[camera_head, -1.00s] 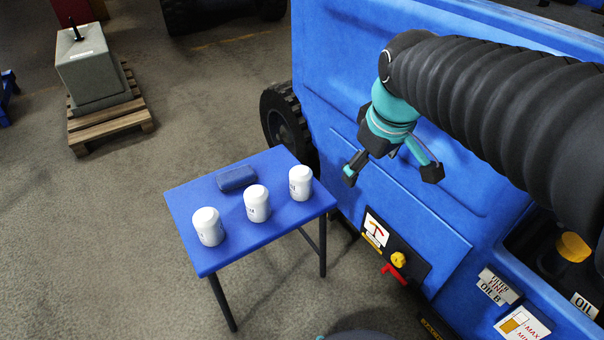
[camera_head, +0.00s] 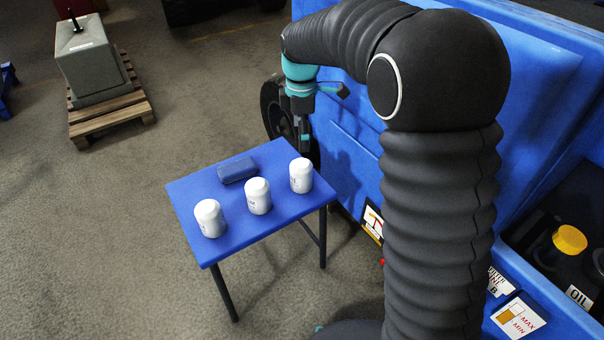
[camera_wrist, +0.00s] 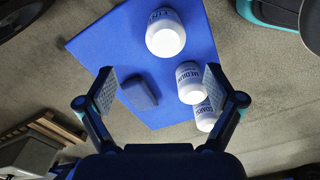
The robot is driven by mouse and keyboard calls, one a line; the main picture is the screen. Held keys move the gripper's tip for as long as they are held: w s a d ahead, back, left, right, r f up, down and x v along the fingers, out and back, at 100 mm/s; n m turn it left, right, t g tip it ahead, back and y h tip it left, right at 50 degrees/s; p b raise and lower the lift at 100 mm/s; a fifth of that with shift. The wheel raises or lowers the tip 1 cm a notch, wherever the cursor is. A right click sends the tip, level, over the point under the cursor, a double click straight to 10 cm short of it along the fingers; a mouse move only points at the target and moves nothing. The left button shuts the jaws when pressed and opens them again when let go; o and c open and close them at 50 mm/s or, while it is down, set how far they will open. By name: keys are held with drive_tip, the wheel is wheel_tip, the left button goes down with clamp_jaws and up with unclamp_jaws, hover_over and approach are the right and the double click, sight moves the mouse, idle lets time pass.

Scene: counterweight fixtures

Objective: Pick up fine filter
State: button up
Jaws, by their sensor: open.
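Three white filter canisters stand upright in a row on a small blue table (camera_head: 232,240). In the wrist view the fine filter (camera_wrist: 165,36) is the largest, at the top, with its label partly readable. Past it are the medium filter (camera_wrist: 190,82) and the coarse filter (camera_wrist: 207,116). By the matching layout, the fine filter is the right one in the head view (camera_head: 301,175). My gripper (camera_head: 322,112) is open and empty, above and beyond the table's right end. Its fingers spread wide in the wrist view (camera_wrist: 160,88), apart from the filters.
A dark blue box (camera_head: 238,170) lies on the table behind the row. A large blue machine (camera_head: 540,90) stands at the right, close to my arm. A grey counterweight (camera_head: 88,65) sits on a wooden pallet at the back left. Floor left of the table is clear.

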sight(302, 163)
wheel_tip(302, 163, down, 7)
drive_tip(key=shift+r, duration=0.2)
drive_tip(key=shift+s+f+b, duration=0.15)
drive_tip(key=shift+s+f, duration=0.05)
drive_tip(key=shift+f, duration=1.2)
drive_tip(key=shift+s+f+b, duration=0.15)
drive_tip(key=shift+s+f, duration=0.05)
drive_tip(key=shift+f, duration=1.2)
drive_tip(key=c, duration=1.5)
drive_tip(key=shift+r, duration=0.1)
